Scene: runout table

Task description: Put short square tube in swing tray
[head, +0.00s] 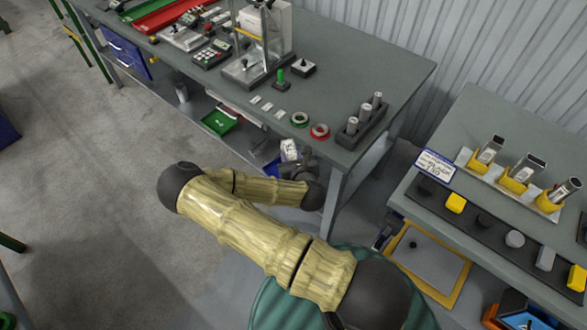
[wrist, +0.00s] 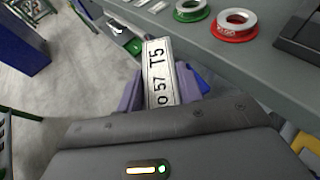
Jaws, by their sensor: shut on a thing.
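My gripper (head: 293,161) is at the front edge of the grey table, near the end of my bent arm. In the wrist view its two purple-grey fingers (wrist: 159,85) are shut on a white plate with black print (wrist: 158,72), which also shows in the head view (head: 289,149). On the right bench, a metal square tube (head: 490,149) stands tilted in a yellow holder. A green tray (head: 219,122) is below the tabletop, left of my gripper. A blue tray (head: 271,166) shows partly behind my gripper. I cannot tell which is the swing tray.
The grey table (head: 345,65) carries a green ring (head: 299,119), a red ring (head: 320,131) and a dark rack (head: 361,128) of metal cylinders. The right bench (head: 500,112) holds more tubes and a sign (head: 435,168).

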